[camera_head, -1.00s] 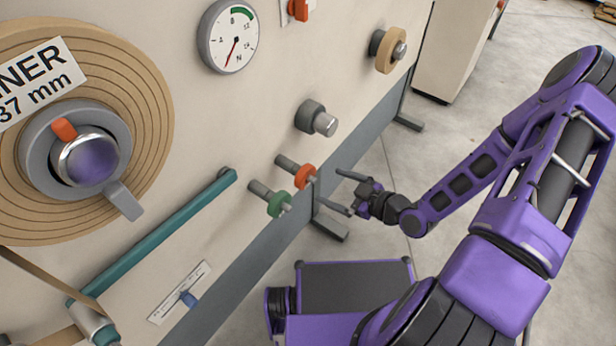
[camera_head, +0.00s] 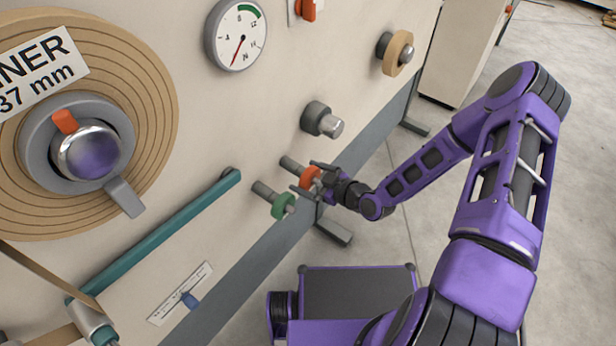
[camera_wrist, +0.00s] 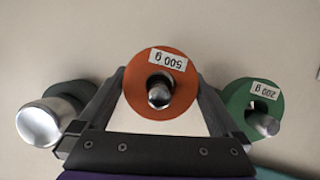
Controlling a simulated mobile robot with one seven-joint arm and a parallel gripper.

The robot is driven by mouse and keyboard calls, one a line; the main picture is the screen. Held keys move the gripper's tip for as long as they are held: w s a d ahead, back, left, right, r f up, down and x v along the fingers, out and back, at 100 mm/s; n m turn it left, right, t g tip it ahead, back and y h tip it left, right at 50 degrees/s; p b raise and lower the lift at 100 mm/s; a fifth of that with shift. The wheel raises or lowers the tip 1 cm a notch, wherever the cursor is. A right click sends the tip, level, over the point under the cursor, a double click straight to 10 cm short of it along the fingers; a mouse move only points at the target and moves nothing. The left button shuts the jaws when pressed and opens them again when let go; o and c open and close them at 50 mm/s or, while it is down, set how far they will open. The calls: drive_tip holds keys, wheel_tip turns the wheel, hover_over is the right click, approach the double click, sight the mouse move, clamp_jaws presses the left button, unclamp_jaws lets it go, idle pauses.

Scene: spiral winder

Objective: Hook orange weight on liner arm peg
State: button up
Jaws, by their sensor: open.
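The orange weight (camera_head: 309,179) is a ring hanging on a dark peg on the machine's panel. In the wrist view, the orange weight (camera_wrist: 135,85) carries an upside-down "500 g" label, and a metal peg end shows in its hole. My gripper (camera_head: 303,175) is open, with one finger on each side of the orange weight. In the wrist view, my gripper (camera_wrist: 160,75) has its fingers beside the ring; contact cannot be told. The teal liner arm (camera_head: 160,235) slants down left across the panel. I cannot make out its peg for certain.
A green "200 g" weight (camera_head: 279,207) hangs on a peg close by at lower left. A thick metal-ended post (camera_head: 325,122) sticks out above. The liner roll (camera_head: 150,95) and a dial gauge (camera_head: 236,35) are further left. The floor to the right is open.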

clamp_jaws()
idle(0.9)
drive_tip(key=shift+d, duration=0.1)
